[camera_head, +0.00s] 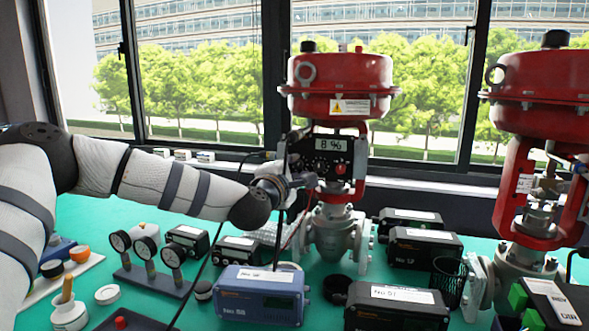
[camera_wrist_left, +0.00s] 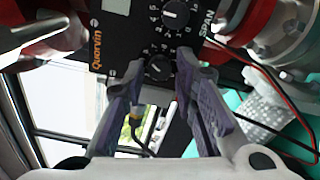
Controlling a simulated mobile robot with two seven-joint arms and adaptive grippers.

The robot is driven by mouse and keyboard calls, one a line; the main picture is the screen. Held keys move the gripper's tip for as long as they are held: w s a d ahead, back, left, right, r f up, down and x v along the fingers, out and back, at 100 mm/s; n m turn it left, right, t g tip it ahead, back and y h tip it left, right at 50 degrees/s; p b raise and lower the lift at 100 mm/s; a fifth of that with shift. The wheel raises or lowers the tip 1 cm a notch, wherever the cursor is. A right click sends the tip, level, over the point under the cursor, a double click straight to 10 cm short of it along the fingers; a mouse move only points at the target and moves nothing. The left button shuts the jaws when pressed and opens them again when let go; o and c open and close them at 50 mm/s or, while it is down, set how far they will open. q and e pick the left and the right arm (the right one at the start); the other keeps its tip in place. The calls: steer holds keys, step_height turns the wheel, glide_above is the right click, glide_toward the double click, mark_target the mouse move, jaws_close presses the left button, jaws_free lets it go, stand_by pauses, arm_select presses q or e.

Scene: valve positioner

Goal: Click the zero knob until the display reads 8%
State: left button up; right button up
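The black positioner (camera_head: 320,160) is mounted on the middle red valve, and its display (camera_head: 331,145) reads 8 %. In the left wrist view its face (camera_wrist_left: 130,35) carries a dial knob (camera_wrist_left: 175,14) near the word SPAN. A second dial knob (camera_wrist_left: 159,68), its label not readable, sits nearer my gripper. My left gripper (camera_head: 300,181) is at the positioner's lower left. In the wrist view its fingers (camera_wrist_left: 160,77) are spread apart, tips on either side of the second knob; whether they touch it I cannot tell. My right gripper is not in view.
A red valve actuator (camera_head: 340,78) rises above the positioner; another red valve (camera_head: 540,85) stands at the right. A blue box (camera_head: 260,290), dark boxes (camera_head: 398,305) and pressure gauges (camera_head: 145,248) crowd the green table (camera_head: 80,215). Thin cables (camera_wrist_left: 270,80) run near the gripper.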

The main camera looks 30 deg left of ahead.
arm_select(q)
steer(key=v, duration=1.2)
steer(key=shift+f, duration=0.15)
